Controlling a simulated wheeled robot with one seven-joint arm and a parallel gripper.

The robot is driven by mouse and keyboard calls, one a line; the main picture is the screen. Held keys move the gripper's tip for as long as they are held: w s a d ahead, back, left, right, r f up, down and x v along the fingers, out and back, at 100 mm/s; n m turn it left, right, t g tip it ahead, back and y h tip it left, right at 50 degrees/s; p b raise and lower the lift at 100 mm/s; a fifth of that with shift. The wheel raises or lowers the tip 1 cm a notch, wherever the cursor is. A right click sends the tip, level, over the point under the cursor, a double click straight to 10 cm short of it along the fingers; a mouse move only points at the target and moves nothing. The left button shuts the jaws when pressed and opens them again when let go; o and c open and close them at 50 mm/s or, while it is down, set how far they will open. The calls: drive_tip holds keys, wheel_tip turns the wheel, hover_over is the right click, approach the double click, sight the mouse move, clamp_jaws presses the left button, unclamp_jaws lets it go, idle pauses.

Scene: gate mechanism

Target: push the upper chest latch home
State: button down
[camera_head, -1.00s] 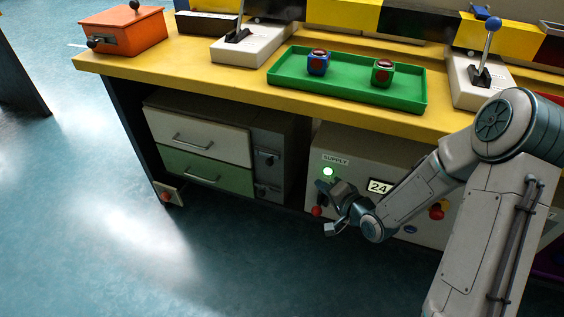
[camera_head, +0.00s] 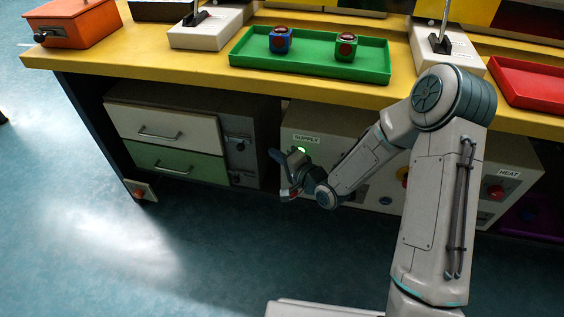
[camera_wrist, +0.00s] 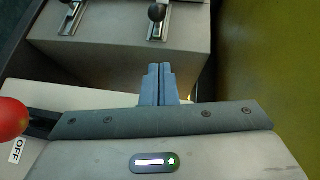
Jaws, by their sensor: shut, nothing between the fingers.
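The chest (camera_head: 268,118) stands under the bench, with a white drawer above a green one. The upper chest latch (camera_head: 238,142) is a dark knob on a plate on its grey side panel. In the wrist view, the upper latch (camera_wrist: 157,14) is a black ball knob in a slotted metal plate. The lower latch (camera_head: 236,177) has a similar knob; it also shows in the wrist view (camera_wrist: 70,27). My gripper (camera_head: 276,156) is just right of the panel. In the wrist view, my gripper (camera_wrist: 160,68) is shut and empty, pointing toward the upper latch and apart from it.
The supply box (camera_head: 340,125) stands close to the right of the chest. Its red ball knob (camera_wrist: 12,118) is close beside my gripper in the wrist view. The yellow bench top (camera_head: 200,75) overhangs the chest. The floor in front is clear.

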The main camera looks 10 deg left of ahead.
sight(247, 145)
drive_tip(key=w+a, duration=0.1)
drive_tip(key=a, duration=0.1)
drive_tip(key=a+f+b, duration=0.1)
drive_tip(key=a, duration=0.1)
drive_tip(key=w+a+b, duration=0.1)
drive_tip(key=a, duration=0.1)
drive_tip(key=shift+w+a+f, duration=0.25)
drive_tip(key=shift+w, duration=0.05)
drive_tip(key=shift+a+b, duration=0.35)
drive_tip(key=shift+a, duration=0.1)
